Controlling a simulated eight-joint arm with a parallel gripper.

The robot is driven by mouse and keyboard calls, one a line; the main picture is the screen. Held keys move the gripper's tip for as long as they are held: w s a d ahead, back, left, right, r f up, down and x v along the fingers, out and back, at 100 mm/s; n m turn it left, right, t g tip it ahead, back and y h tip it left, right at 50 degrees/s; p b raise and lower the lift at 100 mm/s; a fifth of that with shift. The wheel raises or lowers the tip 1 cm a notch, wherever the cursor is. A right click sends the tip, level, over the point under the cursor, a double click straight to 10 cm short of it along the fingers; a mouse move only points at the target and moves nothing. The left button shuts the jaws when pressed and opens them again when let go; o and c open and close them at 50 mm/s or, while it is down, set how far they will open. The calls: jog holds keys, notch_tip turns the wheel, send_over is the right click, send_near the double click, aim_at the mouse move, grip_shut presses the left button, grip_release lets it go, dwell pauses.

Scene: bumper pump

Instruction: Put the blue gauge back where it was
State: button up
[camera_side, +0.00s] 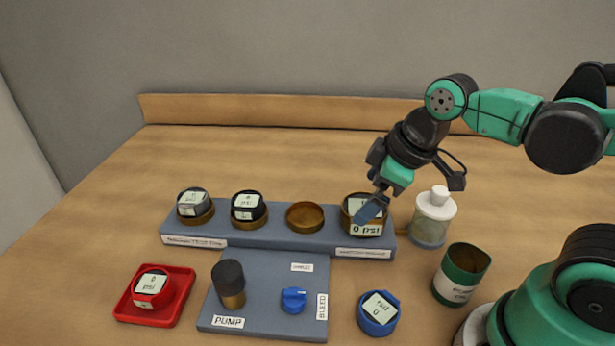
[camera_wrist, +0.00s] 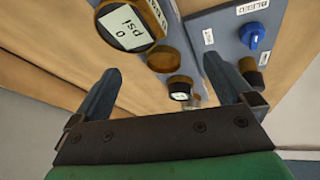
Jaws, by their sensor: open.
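The blue gauge (camera_side: 378,312) lies face up on the bare table, right of the pump board, with a "0 psi" display; I do not make it out in the wrist view. The grey-blue rack (camera_side: 275,236) has a row of brass seats. One brass seat (camera_side: 305,217) is empty; it also shows in the wrist view (camera_wrist: 163,59). My gripper (camera_side: 372,207) is open and empty, above the rack's right end, where a gauge (camera_side: 366,229) reading "0 psi" sits. That gauge is large in the wrist view (camera_wrist: 126,27). Whether a finger touches it I cannot tell.
A grey gauge (camera_side: 193,203) and a black gauge (camera_side: 248,206) fill the left seats. A red gauge (camera_side: 152,288) lies in a red tray (camera_side: 187,310). The pump board (camera_side: 262,312) carries a blue bleed knob (camera_side: 293,299). A white-capped jar (camera_side: 434,217) and green cup (camera_side: 461,274) stand right.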

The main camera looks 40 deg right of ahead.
jog(key=m, duration=0.2)
jog(key=m+t, duration=0.1)
jog(key=m, duration=0.1)
jog(key=w+d+m+t, duration=0.1)
jog(key=m, duration=0.1)
jog(key=shift+r+h, duration=0.3)
jog(key=shift+r, duration=0.1)
dwell(0.6)
